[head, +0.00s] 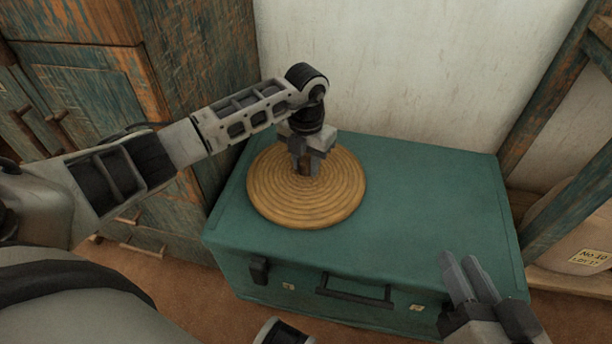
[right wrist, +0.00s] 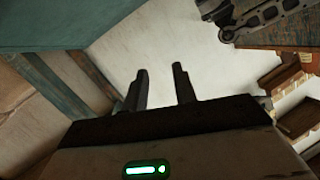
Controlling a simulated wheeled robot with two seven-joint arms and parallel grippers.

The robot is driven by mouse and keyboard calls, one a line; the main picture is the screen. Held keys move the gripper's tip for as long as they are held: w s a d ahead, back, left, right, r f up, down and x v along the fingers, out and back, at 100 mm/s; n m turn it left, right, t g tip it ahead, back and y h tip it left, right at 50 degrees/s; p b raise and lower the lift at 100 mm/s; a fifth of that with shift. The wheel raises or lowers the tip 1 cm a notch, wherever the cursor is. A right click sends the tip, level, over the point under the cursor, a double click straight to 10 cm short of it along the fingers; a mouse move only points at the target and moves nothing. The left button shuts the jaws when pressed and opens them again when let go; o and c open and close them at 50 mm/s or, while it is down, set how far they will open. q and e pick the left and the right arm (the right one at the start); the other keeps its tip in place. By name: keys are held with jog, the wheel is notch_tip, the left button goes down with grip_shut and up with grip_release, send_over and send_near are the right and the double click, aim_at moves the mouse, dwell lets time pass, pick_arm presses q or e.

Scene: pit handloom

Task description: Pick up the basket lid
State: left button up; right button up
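The basket lid (head: 278,200) is a round, tan, coiled woven disc. It lies on the left part of the top of a green trunk (head: 430,200). My left gripper (head: 307,170) points down at the middle of the lid, with its fingers around a small brown knob there. The fingers look closed on the knob, and the lid appears flat on the trunk. My right gripper (head: 468,278) is in front of the trunk's right side, away from the lid. In the right wrist view its two fingers (right wrist: 160,90) stand apart with nothing between them.
A worn wooden cabinet (head: 90,95) stands at the left, close to my left arm. A pale wall (head: 410,70) is behind the trunk. A wooden frame (head: 550,100) and a pale sack with a label (head: 575,240) are at the right. The trunk's right top is clear.

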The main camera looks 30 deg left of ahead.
pick_arm(q)
jog(key=c, duration=0.4)
jog(key=shift+r, duration=0.1)
jog(key=shift+c, duration=0.2)
